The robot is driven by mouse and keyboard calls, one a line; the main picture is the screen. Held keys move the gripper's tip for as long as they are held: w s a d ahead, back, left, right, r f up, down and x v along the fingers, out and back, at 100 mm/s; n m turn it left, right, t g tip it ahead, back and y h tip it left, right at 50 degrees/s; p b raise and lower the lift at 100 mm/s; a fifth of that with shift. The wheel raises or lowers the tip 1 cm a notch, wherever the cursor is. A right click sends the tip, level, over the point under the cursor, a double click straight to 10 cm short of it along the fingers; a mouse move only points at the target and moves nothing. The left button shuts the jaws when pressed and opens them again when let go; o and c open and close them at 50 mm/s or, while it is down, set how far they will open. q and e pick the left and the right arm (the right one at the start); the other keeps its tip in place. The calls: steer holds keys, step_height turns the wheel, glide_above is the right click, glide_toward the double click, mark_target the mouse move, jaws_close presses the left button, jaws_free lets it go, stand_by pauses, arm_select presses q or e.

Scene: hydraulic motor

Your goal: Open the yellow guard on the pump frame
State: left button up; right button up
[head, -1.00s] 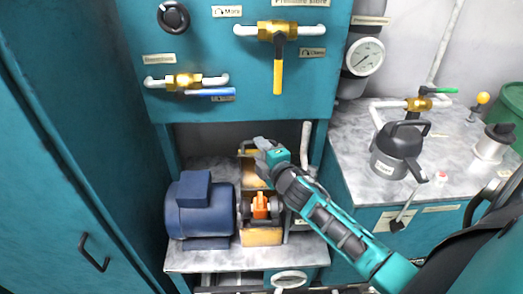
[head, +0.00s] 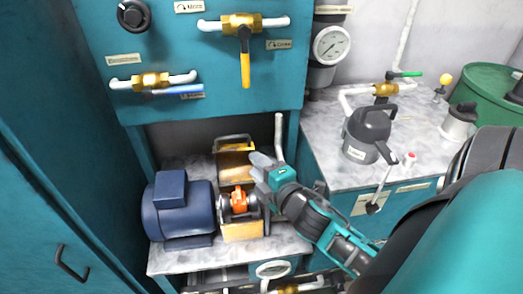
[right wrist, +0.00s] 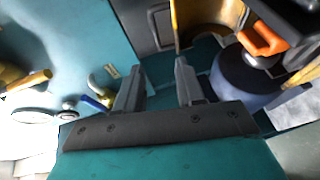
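The yellow guard (head: 236,172) stands raised behind the orange coupling (head: 239,200) on the pump frame, its curved hollow side facing forward and a dark handle on top. The coupling is uncovered. The guard also shows at the top of the right wrist view (right wrist: 190,30), with the orange coupling (right wrist: 262,40) to its right. My right gripper (head: 259,167) is just right of the guard. In the right wrist view its two fingers (right wrist: 158,85) are apart with nothing between them. My left gripper is not in view.
The blue motor (head: 178,208) sits left of the coupling. An upright white pipe (head: 279,135) stands right of the guard. The teal panel (head: 215,85) with valves overhangs above. A counter (head: 330,140) with a dark jug (head: 368,132) is at the right.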

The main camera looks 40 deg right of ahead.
steer(key=shift+s+a+r, duration=0.1)
steer(key=shift+s+r, duration=0.05)
steer(key=shift+s, duration=0.4)
